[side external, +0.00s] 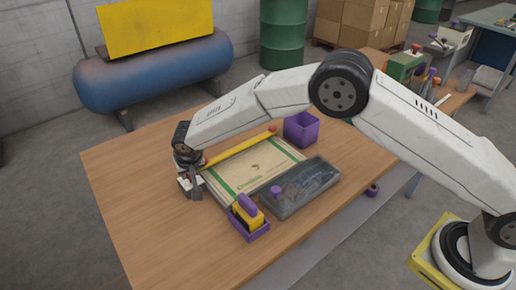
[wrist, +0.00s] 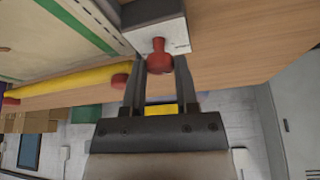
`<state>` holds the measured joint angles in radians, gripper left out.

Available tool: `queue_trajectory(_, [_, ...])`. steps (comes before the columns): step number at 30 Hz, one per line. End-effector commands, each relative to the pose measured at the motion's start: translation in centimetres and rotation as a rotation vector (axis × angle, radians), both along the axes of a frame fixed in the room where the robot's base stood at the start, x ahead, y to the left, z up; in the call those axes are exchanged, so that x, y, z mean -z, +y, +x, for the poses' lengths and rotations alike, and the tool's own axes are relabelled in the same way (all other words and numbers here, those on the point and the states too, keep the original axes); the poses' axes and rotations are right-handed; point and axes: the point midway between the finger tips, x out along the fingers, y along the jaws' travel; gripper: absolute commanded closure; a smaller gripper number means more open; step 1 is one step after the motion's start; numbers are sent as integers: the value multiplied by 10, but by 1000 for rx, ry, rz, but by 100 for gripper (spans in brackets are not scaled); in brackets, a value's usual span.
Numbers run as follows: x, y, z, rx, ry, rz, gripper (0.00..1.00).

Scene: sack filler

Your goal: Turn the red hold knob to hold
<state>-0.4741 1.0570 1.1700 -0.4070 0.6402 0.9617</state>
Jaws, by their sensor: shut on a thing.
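The red hold knob (wrist: 159,60) sits on the face of a small dark-topped block with a pale front (wrist: 176,38). In the wrist view, the two fingers of my gripper (wrist: 160,68) stand on either side of the knob and are shut on it. In the side view my gripper (side external: 190,182) is low at the left end of the board, and it hides the knob there. The knob's turn angle and any hold marking are too small to read.
A yellow bar (side external: 240,147) with red ends lies across a pale board with green lines (side external: 228,185), close beside my gripper. The table's left part (side external: 135,190) is clear.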

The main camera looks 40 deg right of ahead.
Motion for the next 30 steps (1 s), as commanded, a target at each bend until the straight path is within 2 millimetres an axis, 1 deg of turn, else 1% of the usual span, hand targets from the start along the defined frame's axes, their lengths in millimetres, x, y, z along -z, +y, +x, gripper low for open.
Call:
queue_trajectory(5, [0, 1, 0, 51, 1, 1, 100])
queue_trajectory(11, [0, 2, 0, 158, -1, 0, 100])
queue_trajectory(17, [0, 3, 1, 316, -1, 0, 100])
queue_trajectory(30, [1, 6, 3, 718, -1, 1, 100])
